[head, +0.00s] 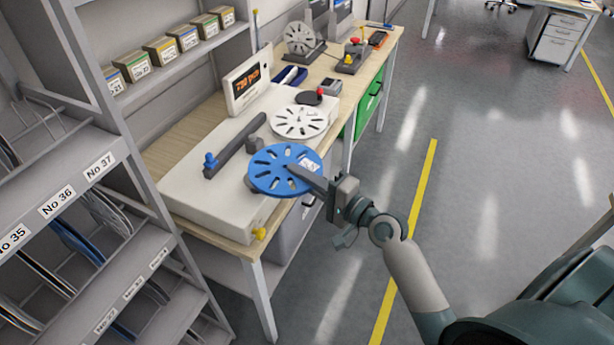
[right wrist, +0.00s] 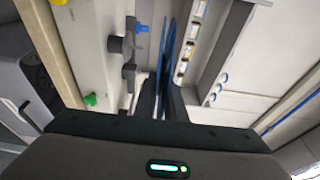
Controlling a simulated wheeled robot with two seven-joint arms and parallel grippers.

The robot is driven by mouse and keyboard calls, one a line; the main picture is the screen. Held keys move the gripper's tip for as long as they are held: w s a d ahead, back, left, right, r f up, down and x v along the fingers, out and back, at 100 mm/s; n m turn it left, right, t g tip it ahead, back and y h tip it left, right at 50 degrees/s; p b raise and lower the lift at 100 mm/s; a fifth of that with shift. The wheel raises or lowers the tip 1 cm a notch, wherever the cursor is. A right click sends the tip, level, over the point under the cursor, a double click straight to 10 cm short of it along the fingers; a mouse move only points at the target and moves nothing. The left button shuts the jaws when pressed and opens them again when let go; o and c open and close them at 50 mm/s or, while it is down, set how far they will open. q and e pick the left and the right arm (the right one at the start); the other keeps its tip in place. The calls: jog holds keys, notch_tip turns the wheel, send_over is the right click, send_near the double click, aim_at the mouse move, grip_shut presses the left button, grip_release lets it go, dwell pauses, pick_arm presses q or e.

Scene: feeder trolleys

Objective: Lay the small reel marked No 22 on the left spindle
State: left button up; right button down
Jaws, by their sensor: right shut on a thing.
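My right gripper (head: 322,180) is shut on the rim of a blue slotted reel (head: 268,181), held out flat over the front part of the white machine (head: 185,200) on the bench. A white label shows on the reel near the fingers; its number is too small to read. In the right wrist view the blue reel (right wrist: 168,45) is seen edge-on between the fingers (right wrist: 163,105). A white slotted reel (head: 299,122) lies on the far end of the machine. I cannot make out a left spindle; the blue reel may hide it. My left gripper is not in view.
A dark bar with a blue knob (head: 210,160) stands on the machine beside the held reel. A display box (head: 247,82) stands behind. A yellow knob (head: 259,234) is at the front corner.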

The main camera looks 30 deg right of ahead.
aim_at(266, 168)
jog(key=w+a, duration=0.1)
jog(key=w, duration=0.1)
jog(key=w+a, duration=0.1)
jog(key=shift+w+a+f, duration=0.2)
jog(key=shift+a+f, duration=0.05)
jog(key=shift+a, duration=0.05)
jog(key=w+a, duration=0.2)
jog(key=w+a+b, duration=0.1)
jog(key=shift+w+f, duration=0.35)
jog(key=shift+w, duration=0.05)
jog(key=shift+w+f+b, duration=0.1)
jog(key=shift+f+b, duration=0.45)
jog(key=shift+f, duration=0.2)
jog(key=shift+p, duration=0.35)
dwell(0.4)
jog(key=shift+f+b, duration=1.05)
jog(key=shift+f, duration=0.45)
dwell(1.7)
jog(key=shift+a+f, duration=0.1)
jog(key=shift+f, duration=0.15)
